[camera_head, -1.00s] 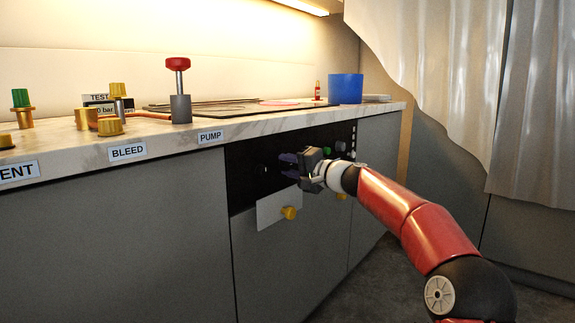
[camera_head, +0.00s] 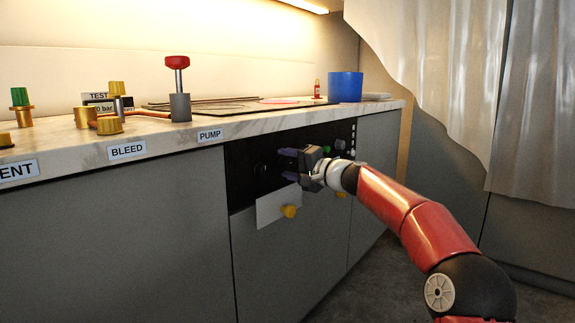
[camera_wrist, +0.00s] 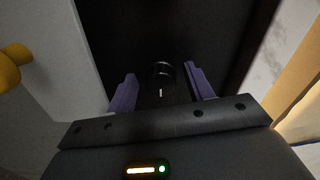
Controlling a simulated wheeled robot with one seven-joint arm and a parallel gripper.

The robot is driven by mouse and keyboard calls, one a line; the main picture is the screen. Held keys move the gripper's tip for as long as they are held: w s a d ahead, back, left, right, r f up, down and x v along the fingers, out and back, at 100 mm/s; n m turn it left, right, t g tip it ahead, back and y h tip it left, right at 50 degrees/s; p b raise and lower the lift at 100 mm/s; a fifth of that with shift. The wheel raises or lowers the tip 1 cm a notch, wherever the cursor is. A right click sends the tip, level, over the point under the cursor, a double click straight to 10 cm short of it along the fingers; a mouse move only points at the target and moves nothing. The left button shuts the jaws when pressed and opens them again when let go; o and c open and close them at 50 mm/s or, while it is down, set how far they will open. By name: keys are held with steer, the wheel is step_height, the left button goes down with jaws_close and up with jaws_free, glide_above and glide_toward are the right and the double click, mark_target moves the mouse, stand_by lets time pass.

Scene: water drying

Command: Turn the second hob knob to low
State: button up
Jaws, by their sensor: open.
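A black hob knob (camera_wrist: 161,76) with a white pointer line sits on the black control panel (camera_wrist: 115,30) in the wrist view. My gripper (camera_wrist: 158,88) is open, with one purple finger on each side of the knob; I cannot tell whether either finger touches it. In the head view my gripper (camera_head: 286,163) is at the middle of the black panel (camera_head: 240,185), and its fingers hide the knob between them. Another dark knob (camera_head: 260,169) shows on the panel to the left of my fingers.
A grey knob (camera_head: 340,145) and a small green light or button (camera_head: 326,149) are right of my gripper. A white plate (camera_head: 272,211) with a yellow knob (camera_head: 289,211) is just below. The marble worktop (camera_head: 260,120) overhangs the panel; a blue pot (camera_head: 345,88) stands on it.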

steer(key=b+v, duration=0.1)
steer(key=v, duration=0.6)
steer(key=shift+s+d+b, duration=0.25)
steer(key=shift+d+b, duration=0.05)
steer(key=shift+b, duration=0.1)
steer(key=s+a+f+n+g+h, duration=0.2)
steer(key=s+f+h, duration=0.15)
steer(key=s, duration=0.35)
steer(key=s+a+f+n+g+h, duration=0.1)
steer(key=s+a+f+h, duration=0.1)
steer(key=s+f, duration=0.35)
steer(key=s+d+f+n+g+h, duration=0.1)
steer(key=s+d+f+h, duration=0.2)
steer(key=s+d+f, duration=0.5)
steer(key=s+d+f+h, duration=0.2)
steer(key=s+d+h, duration=0.1)
steer(key=s, duration=1)
steer(key=s+d+f+n+g+h, duration=0.1)
steer(key=s+d+f+h, duration=0.2)
steer(key=s+d+f, duration=0.5)
step_height(320, 180, up, 16)
steer(key=s+a+p, duration=0.2)
steer(key=p, duration=1)
